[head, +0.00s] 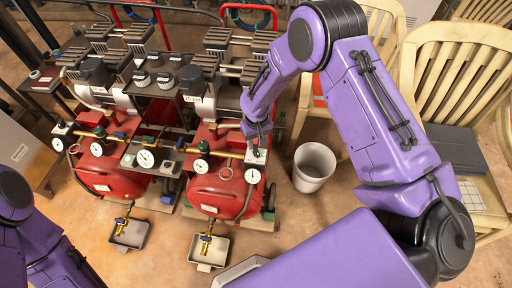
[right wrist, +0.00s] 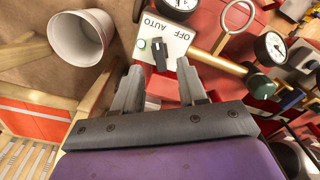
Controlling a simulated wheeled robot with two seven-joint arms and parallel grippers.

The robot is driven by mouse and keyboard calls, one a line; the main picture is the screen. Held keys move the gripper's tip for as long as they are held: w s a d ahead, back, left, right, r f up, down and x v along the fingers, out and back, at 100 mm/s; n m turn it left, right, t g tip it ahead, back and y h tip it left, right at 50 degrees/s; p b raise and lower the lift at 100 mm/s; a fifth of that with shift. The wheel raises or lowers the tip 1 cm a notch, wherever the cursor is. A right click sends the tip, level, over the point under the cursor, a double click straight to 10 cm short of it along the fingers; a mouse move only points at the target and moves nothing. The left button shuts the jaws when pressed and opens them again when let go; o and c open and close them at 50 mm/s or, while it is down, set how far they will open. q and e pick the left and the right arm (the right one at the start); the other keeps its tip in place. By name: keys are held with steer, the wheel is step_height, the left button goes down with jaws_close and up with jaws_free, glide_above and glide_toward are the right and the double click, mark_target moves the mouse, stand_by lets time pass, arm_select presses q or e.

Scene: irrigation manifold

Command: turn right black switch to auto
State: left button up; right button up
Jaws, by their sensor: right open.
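In the head view this panel (head: 255,157) is at the right end of the right red compressor, partly hidden by my gripper. My right gripper (right wrist: 159,78) is open, its fingers just short of the switch and on either side of it. It also shows in the head view (head: 258,138) above the panel. I cannot tell exactly where the knob points. My left gripper is out of view.
Two red tanks (head: 218,190) with gauges (head: 252,176) and brass pipes stand side by side. A white bucket (head: 314,166) stands on the floor right of them. Wooden chairs (head: 455,70) are at the right. Grey trays (head: 208,250) lie in front, with floor between.

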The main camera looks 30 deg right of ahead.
step_height(320, 180, up, 6)
steer(key=shift+f, duration=0.2)
stand_by(0.3)
steer(key=m+t+h, duration=0.1)
steer(key=m+t, duration=0.3)
steer(key=t, duration=0.2)
glide_toward(255, 150)
step_height(255, 150, down, 4)
steer(key=s+d, duration=0.2)
steer(key=d, duration=0.1)
steer(key=s+d+f+g+h, duration=0.1)
steer(key=s+f, duration=0.1)
steer(key=s, duration=0.9)
steer(key=s+d+f+m+g+h, duration=0.1)
steer(key=s+d+f, duration=0.1)
steer(key=s, duration=1)
steer(key=shift+s+d+f+m+g, duration=0.15)
steer(key=shift+d+f+m+g, duration=0.15)
steer(key=shift+f+g, duration=0.15)
